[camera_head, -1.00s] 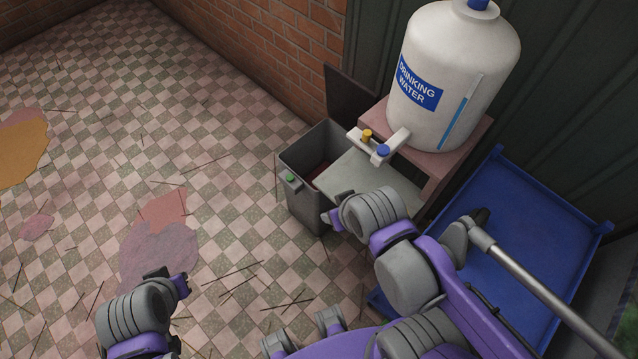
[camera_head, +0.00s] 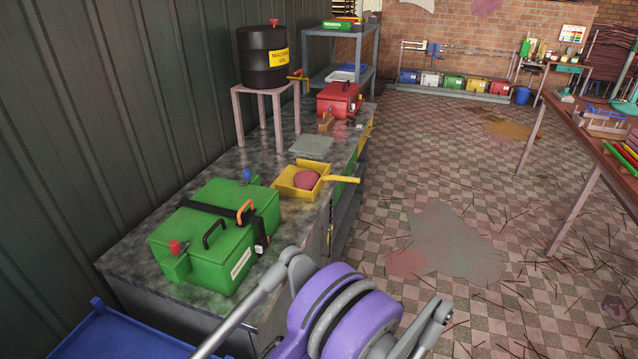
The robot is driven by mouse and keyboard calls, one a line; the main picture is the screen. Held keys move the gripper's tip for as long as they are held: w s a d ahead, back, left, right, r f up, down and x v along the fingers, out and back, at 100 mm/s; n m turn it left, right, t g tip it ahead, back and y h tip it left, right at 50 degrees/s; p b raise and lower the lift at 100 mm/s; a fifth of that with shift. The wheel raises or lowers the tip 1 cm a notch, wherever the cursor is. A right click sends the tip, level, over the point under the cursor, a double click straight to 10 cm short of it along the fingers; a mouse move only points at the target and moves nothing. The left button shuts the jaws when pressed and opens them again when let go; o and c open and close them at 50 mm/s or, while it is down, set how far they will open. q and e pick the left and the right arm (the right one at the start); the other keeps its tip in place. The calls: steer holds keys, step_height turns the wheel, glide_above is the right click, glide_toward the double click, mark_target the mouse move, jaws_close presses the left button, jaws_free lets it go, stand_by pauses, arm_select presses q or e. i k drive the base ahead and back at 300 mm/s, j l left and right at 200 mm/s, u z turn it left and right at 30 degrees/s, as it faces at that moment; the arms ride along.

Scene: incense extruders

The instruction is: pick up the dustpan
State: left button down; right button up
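A yellow pan with a handle (camera_head: 301,181), which looks like the dustpan, rests on the dark stone-topped counter (camera_head: 222,158). Its handle points right, past the counter's front edge. A reddish lump (camera_head: 307,180) lies in the pan. My purple and grey arm parts fill the bottom middle of the view, nearer than the pan and apart from it. No fingertips of either gripper can be made out.
A green toolbox (camera_head: 218,240) stands nearer on the counter. A grey sheet (camera_head: 311,146), a red toolbox (camera_head: 339,98) and a black oil drum (camera_head: 264,57) on a stand are farther back. The tiled floor (camera_head: 430,170) right of the counter is mostly open, with scattered sticks.

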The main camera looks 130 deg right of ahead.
mark_target(304, 181)
steer(key=z, duration=0.4)
steer(key=k+l+z, duration=0.1)
steer(key=z, duration=0.3)
steer(key=l+z, duration=0.1)
steer(key=z, duration=0.25)
steer(key=k+z, duration=0.1)
steer(key=z, duration=0.3)
steer(key=l+z, duration=1.1)
steer(key=l, duration=0.4)
steer(key=i+l+z, duration=0.15)
steer(key=l, duration=0.4)
steer(key=i+l, duration=0.1)
steer(key=l, duration=0.8)
steer(key=i, duration=0.05)
